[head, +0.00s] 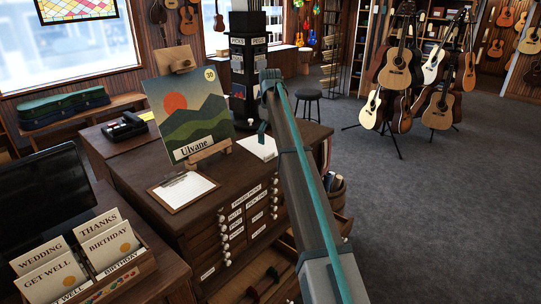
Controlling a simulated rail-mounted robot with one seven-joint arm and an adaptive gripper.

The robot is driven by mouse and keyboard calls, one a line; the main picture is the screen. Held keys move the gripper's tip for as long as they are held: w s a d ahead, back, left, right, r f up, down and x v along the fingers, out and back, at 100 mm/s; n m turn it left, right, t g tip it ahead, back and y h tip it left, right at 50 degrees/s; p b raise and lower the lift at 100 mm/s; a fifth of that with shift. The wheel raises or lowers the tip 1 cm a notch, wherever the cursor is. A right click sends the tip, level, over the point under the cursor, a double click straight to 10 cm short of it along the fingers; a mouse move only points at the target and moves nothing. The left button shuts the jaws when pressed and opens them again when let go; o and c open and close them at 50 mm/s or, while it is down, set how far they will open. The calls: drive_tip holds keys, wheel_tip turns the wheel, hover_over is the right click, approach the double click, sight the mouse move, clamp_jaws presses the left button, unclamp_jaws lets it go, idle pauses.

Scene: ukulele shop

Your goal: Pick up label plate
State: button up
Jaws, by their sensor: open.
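A pale label plate lettered "Ulvane" (194,147) sits along the lower edge of a landscape picture (190,108) with an orange sun and green hills. The picture leans on a small wooden easel (209,151) on the dark wooden drawer cabinet. I cannot tell whether the plate is fixed to the picture or rests against it. My grey and teal arm rises from the lower right to a bend to the right of the picture. My gripper cannot be made out; the arm seems to hide it. Nothing visible touches the plate.
A clipboard (183,190) lies in front of the picture; white paper (260,147) lies to its right. Small labels mark the cabinet drawers (240,222). A card box (120,279) and dark monitor (47,200) stand at lower left. Guitars on a stand (402,55) are beyond open carpet.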

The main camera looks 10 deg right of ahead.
sight(269, 157)
drive_tip(key=shift+s+a+f+p, duration=0.1)
drive_tip(key=shift+f+p, duration=0.6)
drive_tip(key=shift+f, duration=1.1)
drive_tip(key=shift+a+f+p, duration=0.1)
drive_tip(key=shift+f+p, duration=0.6)
drive_tip(key=shift+f, duration=1.1)
drive_tip(key=c, duration=1.1)
drive_tip(key=shift+r, duration=0.1)
